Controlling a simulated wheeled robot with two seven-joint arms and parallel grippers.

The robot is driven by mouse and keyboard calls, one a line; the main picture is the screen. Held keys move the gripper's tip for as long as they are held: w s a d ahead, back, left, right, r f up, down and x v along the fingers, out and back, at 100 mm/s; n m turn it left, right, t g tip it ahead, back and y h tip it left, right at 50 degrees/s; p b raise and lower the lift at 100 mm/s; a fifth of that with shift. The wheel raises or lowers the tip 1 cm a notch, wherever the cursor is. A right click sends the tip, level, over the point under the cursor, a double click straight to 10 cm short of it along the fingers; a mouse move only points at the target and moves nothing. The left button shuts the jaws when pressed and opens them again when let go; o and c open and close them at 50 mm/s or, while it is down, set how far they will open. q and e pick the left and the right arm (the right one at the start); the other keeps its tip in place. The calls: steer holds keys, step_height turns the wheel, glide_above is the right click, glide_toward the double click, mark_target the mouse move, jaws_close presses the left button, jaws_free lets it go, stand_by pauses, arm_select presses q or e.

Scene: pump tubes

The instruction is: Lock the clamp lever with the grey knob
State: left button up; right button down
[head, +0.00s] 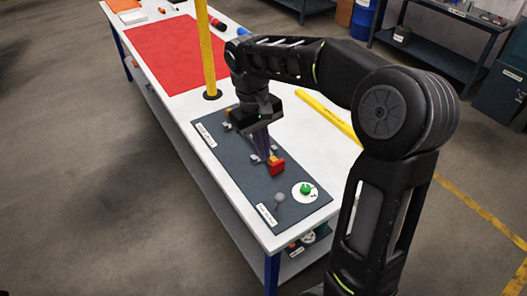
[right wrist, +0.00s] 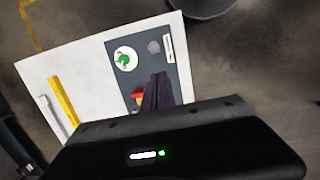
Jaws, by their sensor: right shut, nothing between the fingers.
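The grey knob (head: 280,198) sits near the front end of the dark mat, left of a green knob; the lever under it is too small to make out. It also shows in the right wrist view (right wrist: 154,47), beside a white label. My right gripper (head: 263,154) is shut and empty. It points down over the mat, farther back than the grey knob, with its fingertips close to a red block (head: 277,167). My left gripper is out of view.
A green knob (head: 306,188) on a white disc stands right of the grey knob. Small grey and orange parts sit farther back on the mat (head: 235,160). A yellow post (head: 206,50) rises behind it; a yellow bar (head: 327,115) lies to the right.

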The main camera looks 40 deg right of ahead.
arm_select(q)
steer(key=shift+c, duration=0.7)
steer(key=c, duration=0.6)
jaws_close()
arm_select(e)
steer(key=s+a+f+y, duration=0.1)
steer(key=a+f+y, duration=0.1)
steer(key=a+f, duration=0.8)
steer(key=s+a+f+y, duration=0.15)
steer(key=a+f, duration=0.45)
steer(key=f, duration=0.9)
steer(key=s+a+f+t, duration=0.1)
steer(key=s+a+f, duration=0.3)
steer(key=s+f, duration=0.2)
steer(key=s+a+f+m+t+y, duration=0.1)
steer(key=s+a+f, duration=0.4)
steer(key=s, duration=0.3)
steer(key=shift+s+f+m, duration=0.25)
steer(key=shift+f+m, duration=0.05)
steer(key=shift+f, duration=0.3)
